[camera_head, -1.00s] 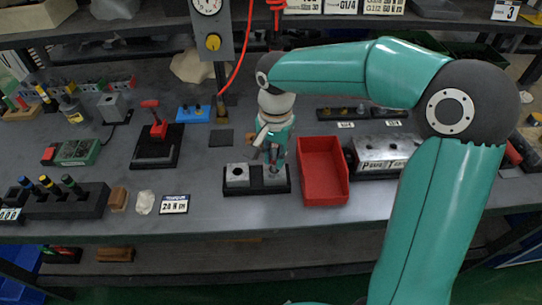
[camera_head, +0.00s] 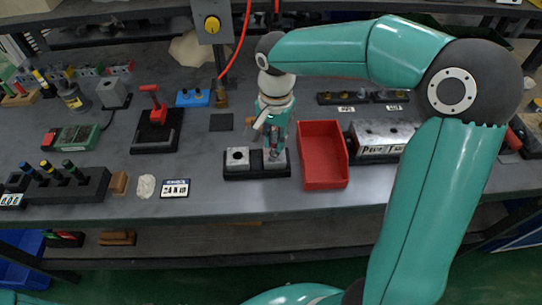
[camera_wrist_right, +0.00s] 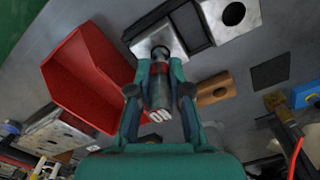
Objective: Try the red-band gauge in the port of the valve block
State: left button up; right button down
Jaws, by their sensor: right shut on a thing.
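The valve block (camera_head: 238,158) is a dark base with two grey metal blocks, each with a round port, at the front middle of the bench. My right gripper (camera_head: 274,148) points down over its right-hand block. My left gripper is out of view.
A red tray (camera_head: 322,178) stands close right of the valve block, with a larger metal block (camera_head: 380,136) beyond it. A dark rack (camera_head: 88,192) with blue, yellow and green capped gauges is at left. A red hose (camera_head: 238,50) hangs behind.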

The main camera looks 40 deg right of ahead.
aim_at(275, 128)
jog(key=shift+r+p, duration=2.2)
jog(key=shift+r, duration=0.7)
